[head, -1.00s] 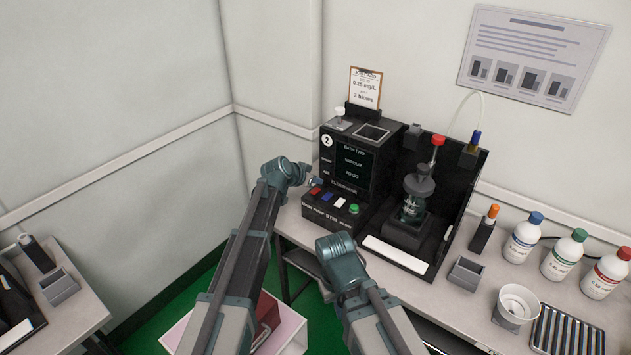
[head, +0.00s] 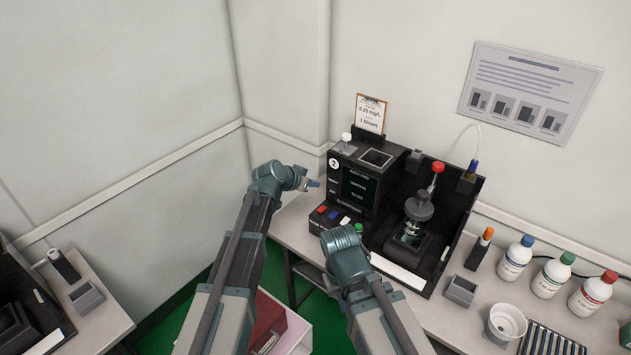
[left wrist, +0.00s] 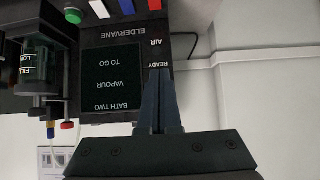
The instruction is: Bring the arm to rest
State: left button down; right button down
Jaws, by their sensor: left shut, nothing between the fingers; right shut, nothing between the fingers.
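My left gripper (head: 314,183) is just left of the black tester (head: 353,181), shut and empty. In the left wrist view its shut fingers (left wrist: 160,100) show in front of the tester's face (left wrist: 112,80), whose screen reads upside down "BATH TWO", "VAPOUR", "TO GO". Whether the fingers touch the tester cannot be told. My right arm's wrist (head: 345,250) is lower, in front of the tester's button panel and the bench edge; its fingertips are hidden behind the wrist.
A glass vessel (head: 412,232) stands in the black stand right of the screen. Red, blue and white buttons line the panel. A black holder with an orange-topped item (head: 487,236), several bottles (head: 516,258) and a white bowl (head: 506,322) are farther right. A second bench is at left.

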dwell(0.3)
pick_arm(q)
jog(key=s+d+f+g+y, duration=0.1)
jog(key=s+f+g, duration=0.2)
jog(key=s, duration=0.7)
jog(key=s+d+f+g+y, duration=0.15)
jog(key=s+f, duration=0.25)
jog(key=s, duration=0.5)
jog(key=s+a+n+g+y, duration=0.1)
jog(key=s+a+g+y, duration=0.1)
jog(key=s, duration=0.6)
jog(key=s+a+f+n+g+y, duration=0.1)
jog(key=s+a+n+g+y, duration=0.1)
jog(key=s, duration=0.6)
jog(key=shift+s+a+y, duration=0.15)
jog(key=shift+a+y, duration=0.3)
jog(key=shift+a, duration=0.45)
jog(key=c, duration=1.6)
grip_release()
jog(key=shift+f, duration=0.1)
